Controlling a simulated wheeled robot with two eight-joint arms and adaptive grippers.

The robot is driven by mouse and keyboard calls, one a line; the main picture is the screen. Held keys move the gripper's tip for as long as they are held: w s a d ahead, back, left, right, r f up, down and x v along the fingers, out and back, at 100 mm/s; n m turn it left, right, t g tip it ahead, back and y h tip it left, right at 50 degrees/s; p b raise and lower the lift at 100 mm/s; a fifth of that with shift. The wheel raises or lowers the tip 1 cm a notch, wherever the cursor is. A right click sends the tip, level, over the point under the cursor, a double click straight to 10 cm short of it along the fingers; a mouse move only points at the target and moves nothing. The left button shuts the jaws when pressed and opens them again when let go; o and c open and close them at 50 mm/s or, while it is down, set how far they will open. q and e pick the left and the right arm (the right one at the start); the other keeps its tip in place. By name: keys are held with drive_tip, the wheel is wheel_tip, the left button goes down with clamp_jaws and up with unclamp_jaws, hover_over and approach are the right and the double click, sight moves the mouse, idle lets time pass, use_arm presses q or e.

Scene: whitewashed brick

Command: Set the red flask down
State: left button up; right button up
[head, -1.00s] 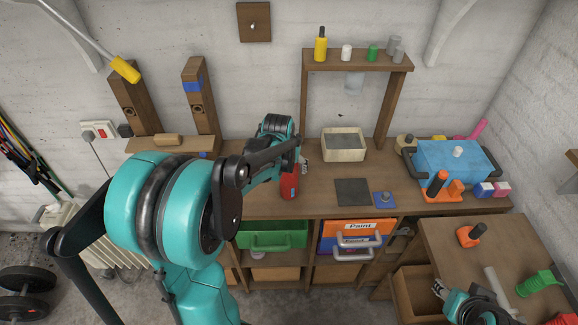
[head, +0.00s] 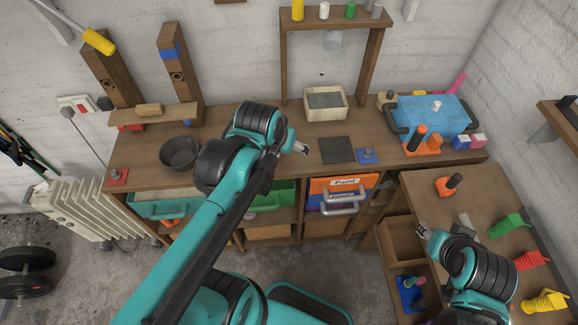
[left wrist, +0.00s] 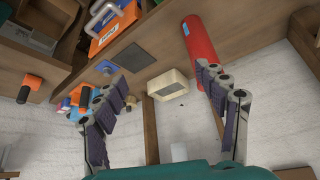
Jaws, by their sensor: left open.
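The red flask (left wrist: 200,42) is a red cylinder with a small blue patch. In the left wrist view it is over the wooden bench, beside the right-hand finger of my left gripper (left wrist: 165,92). That gripper is open, with no object between its fingertips. Whether a finger touches the flask I cannot tell. In the head view my left gripper (head: 302,150) is above the bench, left of the dark square mat (head: 337,150), and my arm hides the flask. My right gripper (head: 423,230) is near the open drawer at lower right; its jaws are too small to read.
A cream box (head: 325,104) stands behind the mat. A blue toolbox (head: 432,115) and an orange tool holder (head: 423,144) are at the bench's right. A dark bowl (head: 180,153) is left of my left arm. An overhead shelf (head: 335,22) holds several small bottles.

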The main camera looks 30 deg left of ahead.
use_arm(q)
drive_tip(key=s+d+f+m+t, duration=0.1)
drive_tip(key=s+d+f, duration=0.1)
drive_tip(key=s+d, duration=0.2)
drive_tip(key=shift+s+d+f+h, duration=0.2)
drive_tip(key=shift+s+d+h, duration=0.1)
drive_tip(key=shift+s, duration=0.6)
drive_tip(key=shift+f, duration=0.1)
wheel_tip(320, 180, down, 8)
drive_tip(key=b, duration=0.7)
drive_tip(key=shift+r+b, duration=0.2)
drive_tip(key=shift+b, duration=0.2)
